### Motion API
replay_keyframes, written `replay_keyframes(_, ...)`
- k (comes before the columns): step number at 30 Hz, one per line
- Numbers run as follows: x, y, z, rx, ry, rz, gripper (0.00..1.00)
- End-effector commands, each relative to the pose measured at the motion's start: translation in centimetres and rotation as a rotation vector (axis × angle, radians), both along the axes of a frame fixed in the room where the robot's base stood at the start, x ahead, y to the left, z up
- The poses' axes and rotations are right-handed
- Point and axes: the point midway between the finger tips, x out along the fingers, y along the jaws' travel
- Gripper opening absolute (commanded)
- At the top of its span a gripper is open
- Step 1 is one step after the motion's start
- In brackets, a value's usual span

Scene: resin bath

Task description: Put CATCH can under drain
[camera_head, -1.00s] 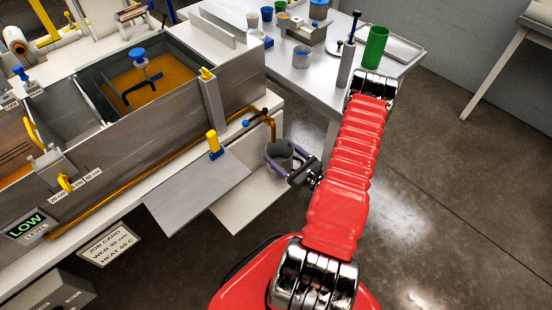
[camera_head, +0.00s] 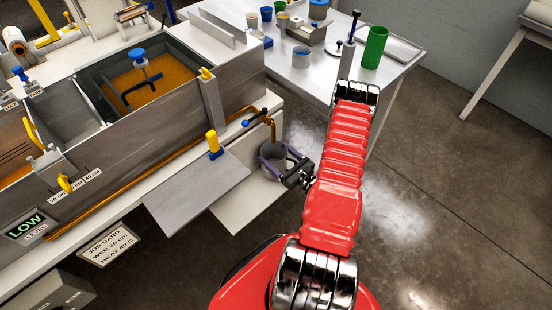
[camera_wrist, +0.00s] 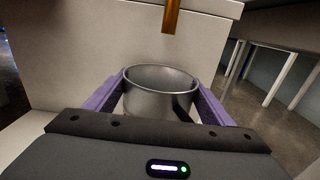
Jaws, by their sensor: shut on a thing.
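The catch can (camera_head: 274,160) is a small grey metal can with an open top, below the end of the copper drain pipe (camera_head: 272,128) at the bath's right end. My gripper (camera_head: 276,164) is shut on the can, with a purple finger on each side of it. In the wrist view the can (camera_wrist: 160,93) stands upright between the fingers. The drain's copper end (camera_wrist: 171,16) shows above and beyond it there. I cannot tell whether the can's base touches the white shelf (camera_head: 247,198) below.
The resin bath (camera_head: 150,140) with amber resin stands at left. A yellow-handled valve (camera_head: 213,142) sits on the drain pipe. A grey sloping plate (camera_head: 197,190) lies left of the can. A white table (camera_head: 330,80) with cups and a green cylinder (camera_head: 375,47) stands behind. The floor at right is clear.

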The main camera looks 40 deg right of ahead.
Motion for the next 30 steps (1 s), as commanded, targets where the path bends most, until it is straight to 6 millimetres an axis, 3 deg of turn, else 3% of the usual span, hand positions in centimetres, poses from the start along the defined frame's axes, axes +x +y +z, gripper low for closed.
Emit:
replay_keyframes(9,0.3,0.1,-3.1,0.0,-0.001,0.002,0.32)
replay_keyframes(22,0.4,0.0,-3.6,0.0,-0.001,0.0,0.32)
replay_keyframes(23,0.4,0.0,-3.6,0.0,0.0,0.0,0.78)
replay_keyframes(30,0.4,0.0,-3.6,0.0,0.0,0.0,0.95)
